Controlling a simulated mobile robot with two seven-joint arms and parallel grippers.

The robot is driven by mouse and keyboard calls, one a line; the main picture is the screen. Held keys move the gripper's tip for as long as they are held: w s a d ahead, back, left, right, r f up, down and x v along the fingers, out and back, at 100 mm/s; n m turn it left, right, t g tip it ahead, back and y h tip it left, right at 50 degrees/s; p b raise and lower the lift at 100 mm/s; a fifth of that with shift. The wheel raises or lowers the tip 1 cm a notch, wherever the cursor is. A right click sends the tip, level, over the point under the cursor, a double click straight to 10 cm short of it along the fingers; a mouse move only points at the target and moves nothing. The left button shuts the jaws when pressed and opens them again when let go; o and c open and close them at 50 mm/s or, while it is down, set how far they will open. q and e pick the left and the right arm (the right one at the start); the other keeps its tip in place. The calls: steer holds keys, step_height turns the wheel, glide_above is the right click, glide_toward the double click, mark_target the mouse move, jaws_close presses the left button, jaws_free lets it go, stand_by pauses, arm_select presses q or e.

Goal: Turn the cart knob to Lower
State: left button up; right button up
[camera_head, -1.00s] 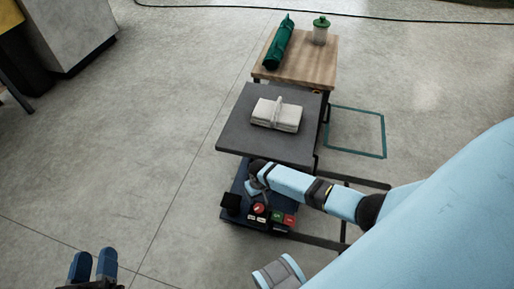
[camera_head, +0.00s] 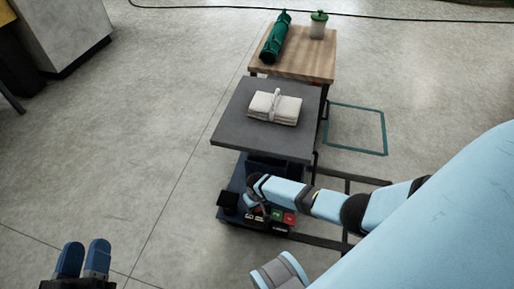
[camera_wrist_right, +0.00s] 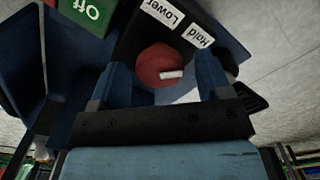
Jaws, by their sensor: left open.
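The cart has a dark grey top (camera_head: 235,125) and a low blue base with a control panel. In the head view, my right gripper (camera_head: 256,205) hides the knob. My left gripper (camera_head: 83,258) is open and empty, over bare floor.
White folded cloth (camera_head: 275,106) rests on the cart top.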

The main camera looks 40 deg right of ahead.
steer(key=c, duration=0.8)
arm_select(q)
steer(key=shift+r, duration=0.1)
arm_select(e)
steer(key=shift+o, duration=0.2)
